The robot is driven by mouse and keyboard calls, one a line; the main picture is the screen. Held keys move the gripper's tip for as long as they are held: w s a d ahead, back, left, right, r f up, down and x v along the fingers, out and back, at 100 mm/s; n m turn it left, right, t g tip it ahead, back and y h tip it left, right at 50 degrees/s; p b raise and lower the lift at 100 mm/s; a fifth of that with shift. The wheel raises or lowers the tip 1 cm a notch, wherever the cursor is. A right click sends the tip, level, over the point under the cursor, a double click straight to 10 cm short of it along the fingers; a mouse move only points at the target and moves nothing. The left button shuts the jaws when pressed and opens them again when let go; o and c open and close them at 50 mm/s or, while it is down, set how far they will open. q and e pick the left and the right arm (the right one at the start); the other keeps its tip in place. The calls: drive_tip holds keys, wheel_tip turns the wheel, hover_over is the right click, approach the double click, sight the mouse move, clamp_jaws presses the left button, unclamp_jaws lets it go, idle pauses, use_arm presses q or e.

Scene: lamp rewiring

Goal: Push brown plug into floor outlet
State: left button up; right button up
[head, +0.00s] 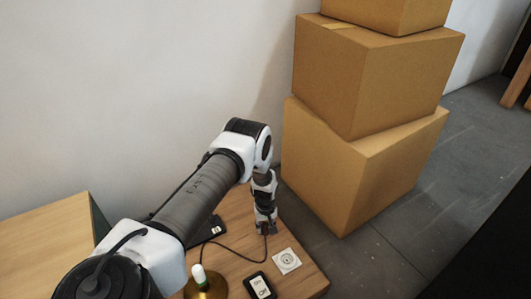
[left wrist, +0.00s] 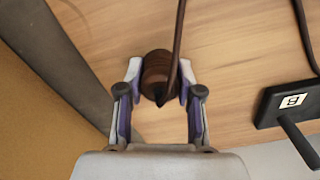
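My left gripper (head: 266,228) reaches down over the right part of a low wooden surface in the head view. In the left wrist view its two fingers (left wrist: 159,80) stand on either side of the brown plug (left wrist: 156,72) and are closed on it. A brown cord runs from the plug toward the top of that view. A white square outlet (head: 287,260) with a round socket lies on the wood, just right of and nearer than the gripper. The plug is apart from the outlet. The plug's prongs are hidden. My right gripper is not in view.
A black switch box (head: 260,286) with a white face lies nearer than the outlet. A brass lamp base (head: 205,285) with a white bulb stands left of it. Stacked cardboard boxes (head: 345,170) stand behind right.

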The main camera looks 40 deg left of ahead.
use_arm(q)
drive_tip(key=shift+r, duration=0.15)
wheel_tip(320, 180, up, 5)
drive_tip(key=p, duration=0.5)
drive_tip(key=shift+r, duration=0.1)
drive_tip(key=shift+s+d+p, duration=0.3)
drive_tip(key=shift+d+p, duration=0.2)
drive_tip(key=shift+d, duration=0.45)
drive_tip(key=shift+s+d+p, duration=0.25)
drive_tip(key=shift+d+p, duration=0.2)
drive_tip(key=shift+d, duration=0.5)
drive_tip(key=shift+s+d+p, duration=0.3)
drive_tip(key=shift+d+p, duration=0.2)
drive_tip(key=shift+d, duration=0.45)
drive_tip(key=p, duration=0.3)
hover_over(287, 259)
drive_tip(key=shift+s+a, duration=0.1)
drive_tip(key=shift+f+b, duration=0.2)
drive_tip(key=shift+b, duration=0.1)
drive_tip(key=shift+f+b, duration=1.65)
drive_tip(key=shift+f, duration=0.2)
